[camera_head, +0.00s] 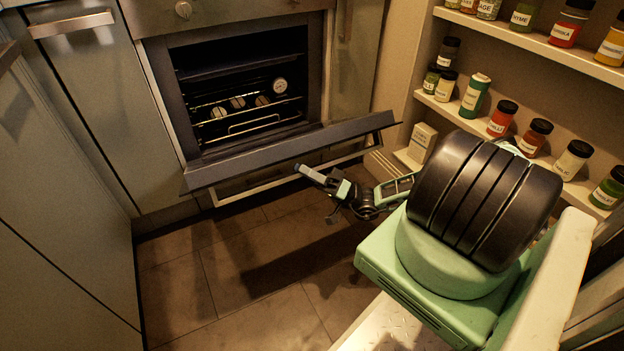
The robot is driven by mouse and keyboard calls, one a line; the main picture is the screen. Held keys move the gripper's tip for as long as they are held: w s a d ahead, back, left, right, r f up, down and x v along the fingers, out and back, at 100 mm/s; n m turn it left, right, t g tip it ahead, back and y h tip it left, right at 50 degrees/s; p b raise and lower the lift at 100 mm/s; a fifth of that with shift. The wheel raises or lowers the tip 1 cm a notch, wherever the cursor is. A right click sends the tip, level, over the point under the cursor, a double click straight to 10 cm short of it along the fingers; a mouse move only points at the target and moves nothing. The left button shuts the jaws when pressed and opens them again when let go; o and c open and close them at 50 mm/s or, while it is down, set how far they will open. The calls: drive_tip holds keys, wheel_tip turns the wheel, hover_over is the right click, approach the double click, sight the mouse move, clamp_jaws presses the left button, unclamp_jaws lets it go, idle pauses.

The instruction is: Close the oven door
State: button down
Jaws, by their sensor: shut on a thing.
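The oven door (250,157) hangs open, hinged along its lower edge and tilted down towards me. Its long bar handle (245,188) runs along the outer front side of the door. My gripper (312,174) is at the middle of that handle, shut on it. The fingers are small here and partly hidden by the gripper's own body.
Spice shelves (540,110) with several jars stand at the right. A small box (422,142) sits on the lowest shelf. Grey cabinets (70,180) line the left. The tiled floor (240,275) in front of the oven is clear.

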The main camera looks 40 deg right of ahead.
drive_tip(key=w+r+m+h+p, duration=0.1)
drive_tip(key=w+r+p, duration=0.1)
drive_tip(key=r+p, duration=0.1)
drive_tip(key=w+d+r+m+h+p, duration=0.1)
drive_tip(key=w+r+m+p, duration=0.1)
drive_tip(key=r+p, duration=0.1)
drive_tip(key=w+r+m+t+h+p, duration=0.1)
drive_tip(key=r+p, duration=0.2)
drive_tip(key=r, duration=0.1)
drive_tip(key=shift+w+d+r+h, duration=0.2)
drive_tip(key=shift+w+d+h, duration=0.1)
drive_tip(key=shift+w+d, duration=0.1)
drive_tip(key=w+d+r+m+g+h+p, duration=0.1)
drive_tip(key=w+d+r+m+p, duration=0.1)
drive_tip(key=w, duration=0.6)
drive_tip(key=w+d+r+m+g+h+p, duration=0.1)
drive_tip(key=w+d+r+m+h+p, duration=0.1)
drive_tip(key=w+r+p, duration=0.3)
drive_tip(key=w+d+r+m+g+h+p, duration=0.1)
drive_tip(key=w+r, duration=0.5)
drive_tip(key=w, duration=0.7)
drive_tip(key=shift+d+m+h+p, duration=0.7)
drive_tip(key=shift+d+m+p, duration=0.5)
drive_tip(key=shift+m, duration=0.6)
drive_tip(key=shift+d, duration=0.1)
drive_tip(key=c, duration=1.2)
unclamp_jaws()
drive_tip(key=shift+o, duration=0.2)
drive_tip(key=v, duration=1.7)
drive_tip(key=shift+s, duration=0.3)
